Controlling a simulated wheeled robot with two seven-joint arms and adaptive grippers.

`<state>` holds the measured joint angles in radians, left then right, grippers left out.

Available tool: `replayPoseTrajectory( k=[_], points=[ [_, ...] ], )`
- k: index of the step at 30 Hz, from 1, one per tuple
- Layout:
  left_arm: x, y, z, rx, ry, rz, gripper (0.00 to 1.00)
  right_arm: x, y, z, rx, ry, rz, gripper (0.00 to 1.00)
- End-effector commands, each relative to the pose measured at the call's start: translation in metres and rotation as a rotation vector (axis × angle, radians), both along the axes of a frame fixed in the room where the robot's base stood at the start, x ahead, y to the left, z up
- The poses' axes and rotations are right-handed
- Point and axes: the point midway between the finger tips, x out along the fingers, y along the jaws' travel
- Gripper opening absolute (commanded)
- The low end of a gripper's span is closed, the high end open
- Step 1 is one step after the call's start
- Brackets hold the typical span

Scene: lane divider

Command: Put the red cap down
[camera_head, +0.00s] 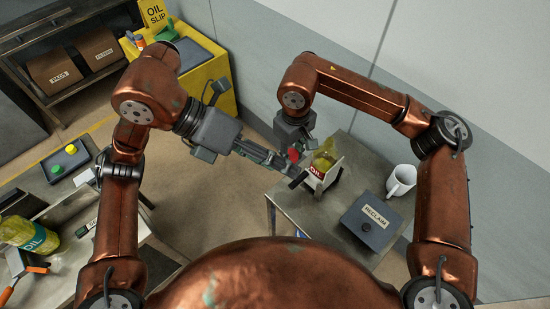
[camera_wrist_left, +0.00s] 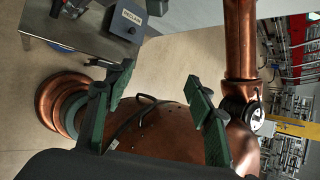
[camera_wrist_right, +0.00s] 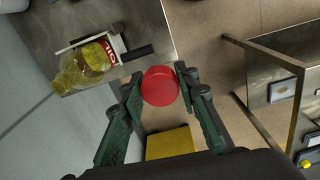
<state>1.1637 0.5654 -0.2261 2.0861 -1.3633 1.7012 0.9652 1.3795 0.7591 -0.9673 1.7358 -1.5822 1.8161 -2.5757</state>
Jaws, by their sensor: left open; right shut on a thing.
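The red cap (camera_head: 293,154) is held up near the left edge of the right-hand metal table. It shows between the fingertips in the right wrist view (camera_wrist_right: 160,86). My right gripper (camera_wrist_right: 158,80) is shut on the cap's sides, with its open floor view partly beyond. My left gripper (camera_head: 282,163) is open, close beside the cap in the head view. In the left wrist view its fingers (camera_wrist_left: 160,90) are spread with nothing between them.
A tray with yellow (camera_head: 71,149) and green (camera_head: 57,169) caps and another oil bottle (camera_head: 30,237) are at left. Open floor lies between.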

Motion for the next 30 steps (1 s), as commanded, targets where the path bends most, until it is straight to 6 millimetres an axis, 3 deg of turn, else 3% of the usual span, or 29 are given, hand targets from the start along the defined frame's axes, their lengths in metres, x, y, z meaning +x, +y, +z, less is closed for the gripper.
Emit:
replayPoseTrajectory(
  k=[3, 9, 20, 30],
  points=[
    [0.016, -0.003, -0.039, 0.182, -0.262, 0.132, 0.50, 0.000, 0.000, 0.000, 0.000, 0.000, 0.000, 0.13],
    [0.050, -0.005, -0.080, 0.281, -0.498, 0.253, 0.50, 0.000, 0.000, 0.000, 0.000, 0.000, 0.000, 0.13],
    [0.073, -0.005, -0.104, 0.309, -0.624, 0.295, 0.50, 0.000, 0.000, 0.000, 0.000, 0.000, 0.000, 0.13],
    [0.105, -0.030, -0.144, 0.309, -0.619, 0.294, 0.50, 0.000, 0.000, 0.000, 0.000, 0.000, 0.000, 0.13]
  ],
)
